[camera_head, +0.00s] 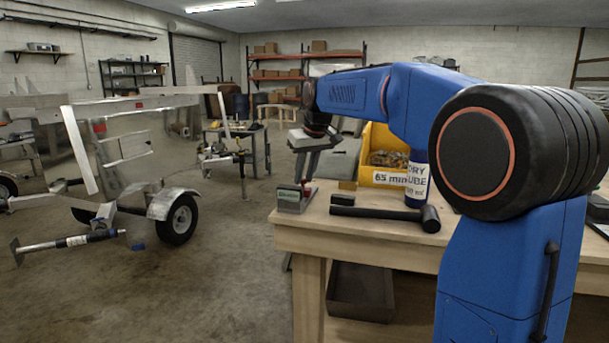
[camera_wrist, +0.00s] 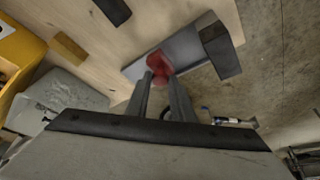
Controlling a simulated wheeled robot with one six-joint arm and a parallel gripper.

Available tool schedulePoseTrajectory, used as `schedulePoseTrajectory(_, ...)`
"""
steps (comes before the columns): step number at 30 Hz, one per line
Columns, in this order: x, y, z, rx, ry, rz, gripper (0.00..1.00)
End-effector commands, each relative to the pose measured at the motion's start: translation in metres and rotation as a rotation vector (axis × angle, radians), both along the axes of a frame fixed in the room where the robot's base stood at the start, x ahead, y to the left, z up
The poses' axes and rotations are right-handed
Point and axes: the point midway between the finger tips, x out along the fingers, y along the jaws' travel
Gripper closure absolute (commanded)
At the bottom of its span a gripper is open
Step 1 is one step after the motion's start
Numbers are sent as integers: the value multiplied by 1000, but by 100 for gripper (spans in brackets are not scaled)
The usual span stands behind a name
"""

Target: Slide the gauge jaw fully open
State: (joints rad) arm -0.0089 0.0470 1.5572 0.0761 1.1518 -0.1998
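The gauge (camera_head: 292,202) is a small grey device at the left front corner of the wooden bench. In the wrist view its grey plate (camera_wrist: 188,50) carries a red part (camera_wrist: 158,64) near the middle and a dark block (camera_wrist: 220,48) at its right end. My gripper (camera_head: 305,182) reaches down over the gauge. In the wrist view my gripper's two fingers (camera_wrist: 160,80) stand apart, with red showing between and just beyond their tips. I cannot tell whether they grip the red part or only stand around it. The fingers hide part of the plate.
On the bench (camera_head: 390,243) a black mallet (camera_head: 385,214), a small dark block (camera_head: 342,199), a brass-coloured block (camera_head: 347,185), a yellow bin (camera_head: 377,140) and a labelled lube can (camera_head: 417,182) stand to the right. The bench edge lies close to the gauge. A trailer (camera_head: 120,150) stands on the floor at left.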

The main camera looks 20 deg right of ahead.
Motion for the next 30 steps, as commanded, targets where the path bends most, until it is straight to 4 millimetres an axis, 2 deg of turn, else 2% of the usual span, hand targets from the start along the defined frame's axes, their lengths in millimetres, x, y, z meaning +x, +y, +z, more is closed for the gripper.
schedulePoseTrajectory(5,7,-5,0,1,0,-2,100)
schedulePoseTrajectory(12,31,-21,0,-1,0,-1,100)
schedulePoseTrajectory(21,33,-23,1,-1,-4,-1,100)
schedulePoseTrajectory(22,34,-23,1,-2,-5,-1,72)
schedulePoseTrajectory(24,34,-23,1,0,-5,-2,60)
schedulePoseTrajectory(30,33,-22,1,-1,-2,0,60)
